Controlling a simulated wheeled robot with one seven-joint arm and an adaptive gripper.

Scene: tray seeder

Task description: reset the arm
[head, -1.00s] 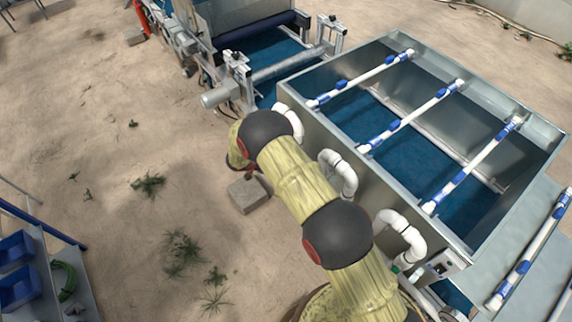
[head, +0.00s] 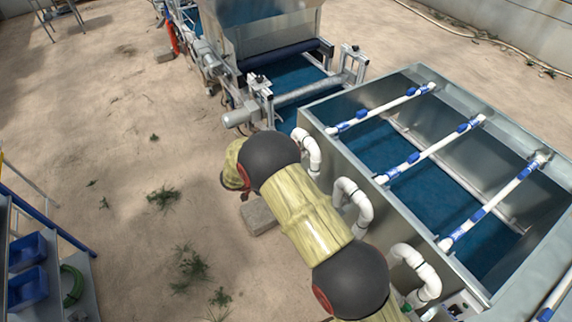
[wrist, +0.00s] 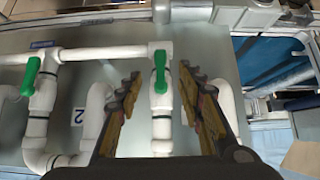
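My gripper (wrist: 160,76) is open in the wrist view, its two fingers well apart. A white vertical pipe (wrist: 162,128) with a green valve handle (wrist: 160,72) shows between the fingers. I cannot tell how far beyond the fingertips it is, and nothing is visibly gripped. In the head view my arm, with yellowish covers and dark joints, reaches from the bottom edge up along the side of the metal tank (head: 368,187). The gripper itself is hidden there.
White bent pipes (head: 352,203) stick out of the tank's side close to my arm. A second green valve (wrist: 31,76) shows left. A conveyor machine (head: 290,75) stands behind. A shelf with blue bins (head: 27,288) is lower left. Sandy floor left of my arm is mostly open.

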